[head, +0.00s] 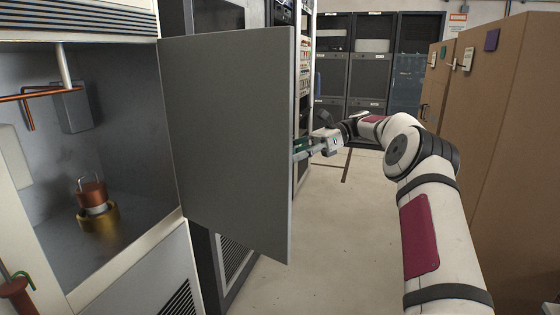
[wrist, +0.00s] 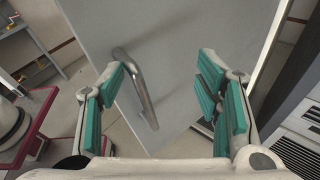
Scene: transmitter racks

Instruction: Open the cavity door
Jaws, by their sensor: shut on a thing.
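The cavity door (head: 232,140) is a plain grey panel. It stands swung well out from the cabinet, hinged at its left edge, with the cavity (head: 130,130) open to view. Its far face hides the handle from the head view. In the wrist view the door (wrist: 190,50) fills the middle, with a metal bar handle (wrist: 138,85) on it. My gripper (head: 303,150) is at the door's free edge, partly hidden behind it. In the wrist view its green-padded fingers (wrist: 160,95) lie on either side of the handle, and their contact is hard to see.
Inside the cavity are a copper and brass part (head: 95,205) and a copper pipe (head: 40,95). Dark racks (head: 370,65) stand at the back. Tan cabinets (head: 500,120) line the right. Grey floor (head: 325,230) is clear between the door and my arm.

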